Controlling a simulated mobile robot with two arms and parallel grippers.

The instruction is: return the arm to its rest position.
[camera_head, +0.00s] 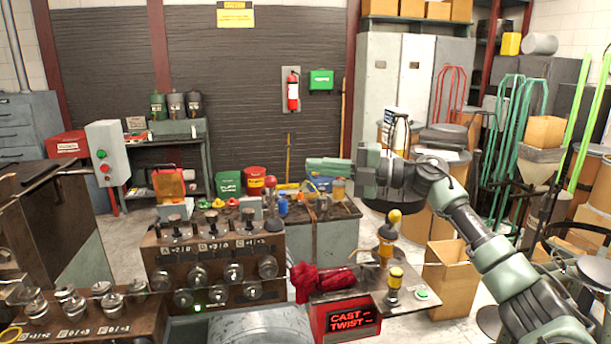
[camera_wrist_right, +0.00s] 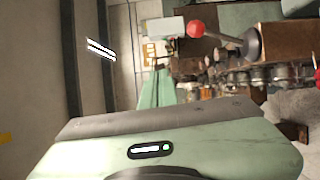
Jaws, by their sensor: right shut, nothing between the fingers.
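My right arm (camera_head: 487,238) comes in from the right edge of the head view and bends at the elbow. Its forearm reaches left, raised in front of the workbench and the grey cabinets. The green right gripper (camera_head: 318,166) points left; it is shut and empty, and it appears apart from everything around it. In the right wrist view the gripper's pale green fingers (camera_wrist_right: 156,92) lie together with nothing held between them. My left gripper is in neither view.
Below stand the control panel (camera_head: 220,250) with several knobs and the red-lit CAST/TWIST display (camera_head: 353,319). Red gloves (camera_head: 322,279) lie on a stand beside yellow-topped buttons (camera_head: 394,285). A cardboard box (camera_head: 449,279) stands near my arm. A red-knobbed lever (camera_wrist_right: 224,36) shows in the wrist view.

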